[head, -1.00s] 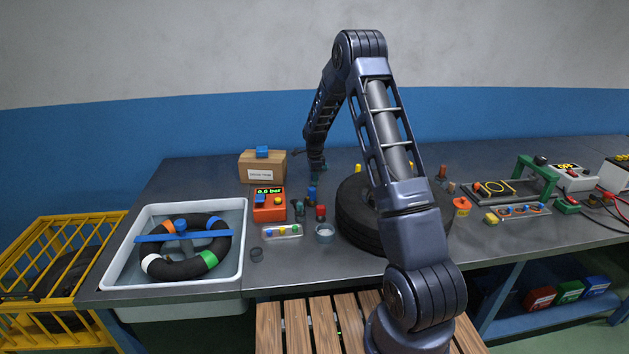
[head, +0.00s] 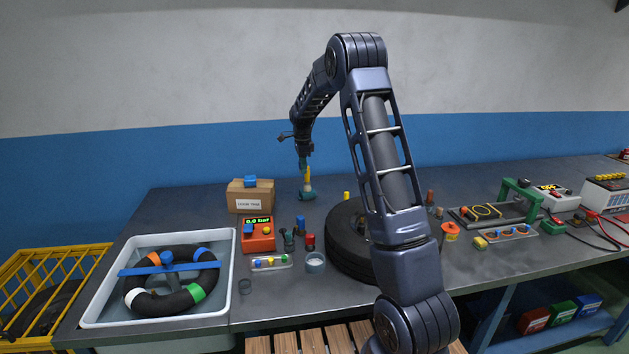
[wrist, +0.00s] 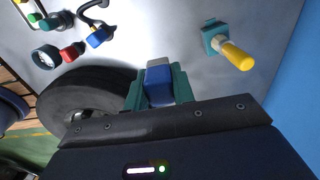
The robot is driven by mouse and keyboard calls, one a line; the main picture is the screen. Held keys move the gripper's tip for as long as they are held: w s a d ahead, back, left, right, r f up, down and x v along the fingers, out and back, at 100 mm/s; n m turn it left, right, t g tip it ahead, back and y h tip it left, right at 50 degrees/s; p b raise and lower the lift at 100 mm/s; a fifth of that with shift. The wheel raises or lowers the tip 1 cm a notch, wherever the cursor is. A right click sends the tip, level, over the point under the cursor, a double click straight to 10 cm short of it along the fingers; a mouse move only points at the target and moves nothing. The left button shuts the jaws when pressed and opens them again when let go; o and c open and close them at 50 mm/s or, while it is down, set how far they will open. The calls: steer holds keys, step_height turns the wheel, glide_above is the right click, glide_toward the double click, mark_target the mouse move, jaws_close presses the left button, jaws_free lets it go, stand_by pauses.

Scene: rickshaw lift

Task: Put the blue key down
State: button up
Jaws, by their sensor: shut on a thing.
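My gripper (wrist: 158,88) is shut on the blue key, and its teal fingers are on either side of it. The blue key (wrist: 159,93) has a pale grey top face in the wrist view. In the head view my gripper (head: 304,163) hangs above the back of the dark workbench (head: 420,180). The key is too small to make out there. A teal block with a yellow handle (wrist: 230,50) is on the bench, apart from the gripper in the wrist view. In the head view this teal block (head: 307,194) appears just below the gripper.
A tyre (head: 347,245) lies right of several small coloured parts. A cardboard box (head: 250,198) and an orange gauge unit (head: 258,241) stand to the left. A white basin (head: 228,290) holds an inner tube. The back of the bench around the teal block is mostly clear.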

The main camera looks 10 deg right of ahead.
steer(key=w+d, duration=0.3)
steer(key=d, duration=0.7)
steer(key=w+d, duration=0.4)
steer(key=d, duration=0.6)
steer(key=w+d, duration=0.3)
steer(key=d, duration=0.7)
step_height(320, 180, down, 19)
steer(key=shift+a+f, duration=0.15)
steer(key=shift+f, duration=0.05)
steer(key=shift+f, duration=0.15)
steer(key=o, duration=1)
